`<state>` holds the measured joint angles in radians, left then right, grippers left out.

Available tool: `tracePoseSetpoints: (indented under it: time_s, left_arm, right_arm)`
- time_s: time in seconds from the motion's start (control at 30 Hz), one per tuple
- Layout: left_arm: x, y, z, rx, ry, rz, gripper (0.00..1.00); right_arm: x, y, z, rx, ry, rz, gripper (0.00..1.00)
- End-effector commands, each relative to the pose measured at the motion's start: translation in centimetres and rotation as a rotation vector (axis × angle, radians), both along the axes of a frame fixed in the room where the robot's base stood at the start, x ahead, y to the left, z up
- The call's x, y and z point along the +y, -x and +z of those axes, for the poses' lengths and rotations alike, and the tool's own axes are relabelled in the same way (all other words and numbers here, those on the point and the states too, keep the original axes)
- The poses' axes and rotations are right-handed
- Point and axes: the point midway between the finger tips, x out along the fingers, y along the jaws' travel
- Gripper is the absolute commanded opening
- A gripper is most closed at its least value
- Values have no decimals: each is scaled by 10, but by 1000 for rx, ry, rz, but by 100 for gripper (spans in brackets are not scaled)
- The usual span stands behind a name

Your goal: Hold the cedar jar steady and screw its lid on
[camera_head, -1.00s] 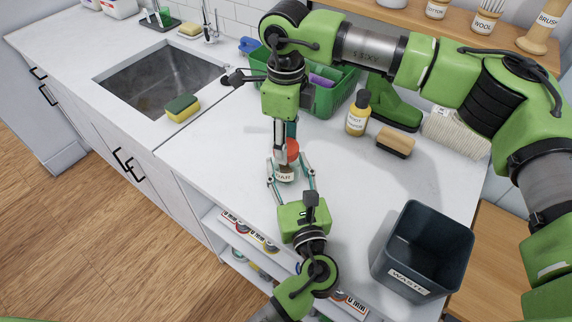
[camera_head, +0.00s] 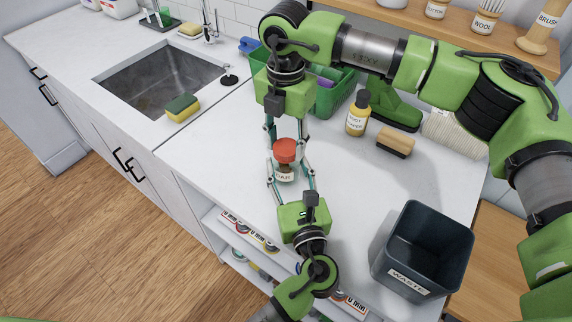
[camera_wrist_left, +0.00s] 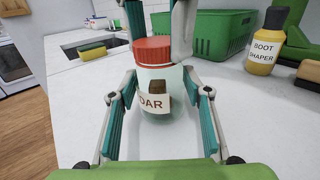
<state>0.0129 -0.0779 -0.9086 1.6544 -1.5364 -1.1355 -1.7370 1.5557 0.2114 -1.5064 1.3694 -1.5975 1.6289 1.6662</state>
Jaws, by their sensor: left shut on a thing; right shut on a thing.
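The cedar jar (camera_head: 285,174) is small and clear, with a partly visible label and a brown block inside. It stands upright on the white counter and also shows in the left wrist view (camera_wrist_left: 158,108). My left gripper (camera_head: 290,183) is shut on the jar, with its fingers on either side of the glass. The red lid (camera_head: 286,149) sits level at the jar's mouth; it also shows in the left wrist view (camera_wrist_left: 153,50). My right gripper (camera_head: 286,143) reaches down from above and is shut on the lid. How far the threads engage cannot be seen.
A green basket (camera_head: 325,103), a yellow boot shaper bottle (camera_head: 357,118) and a wooden brush (camera_head: 395,142) stand behind the jar. A dark waste bin (camera_head: 438,228) is at the right. A sponge (camera_head: 182,108) lies by the sink (camera_head: 160,82). The counter around the jar is clear.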

Motion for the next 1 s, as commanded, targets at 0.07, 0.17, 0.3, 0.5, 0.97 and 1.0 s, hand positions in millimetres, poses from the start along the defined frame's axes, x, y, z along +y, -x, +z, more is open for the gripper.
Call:
tracePoseSetpoints:
  time_s: [0.07,0.17,0.3,0.5,0.97,1.0]
  left_arm:
    - [0,0,0,1,0,0,0]
    - [0,0,0,1,0,0,0]
    - [0,0,0,1,0,0,0]
    - [0,0,0,1,0,0,0]
    - [0,0,0,1,0,0,0]
    - [0,0,0,1,0,0,0]
  right_arm:
    - [0,0,0,0,0,-21,13]
    - [0,0,0,0,0,-19,13]
    - [0,0,0,0,0,-18,58]
    - [0,0,0,0,0,-17,58]
    - [1,-1,61,-5,-1,-17,58]
    - [1,-1,70,-3,-2,-17,58]
